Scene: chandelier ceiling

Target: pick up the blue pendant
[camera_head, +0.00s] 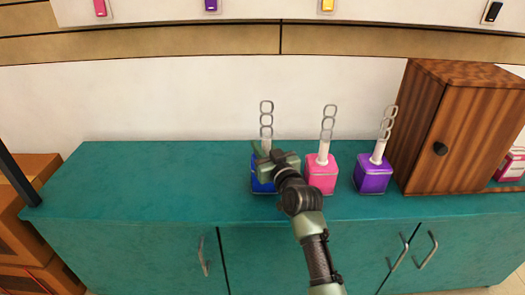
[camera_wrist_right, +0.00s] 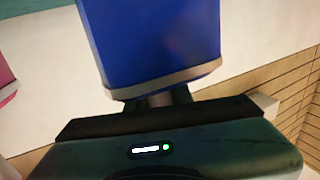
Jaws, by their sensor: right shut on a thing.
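The blue pendant (camera_head: 258,184) has a blue cube-shaped body with a chain of grey links (camera_head: 266,118) rising above it. It stands on or just over the teal counter, partly hidden behind my right gripper (camera_head: 270,161). My right gripper is shut on its stem, just above the blue body. In the right wrist view the blue body (camera_wrist_right: 150,42) fills the top middle, and the stem shows between the fingers (camera_wrist_right: 158,99). Whether the base touches the counter is hidden. My left gripper is not in view.
A pink pendant (camera_head: 322,175) stands close to the right, then a purple pendant (camera_head: 372,176). A brown wooden cabinet (camera_head: 466,124) stands farther right. The teal counter (camera_head: 150,180) is clear on the left. Coloured tags hang on the white board above.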

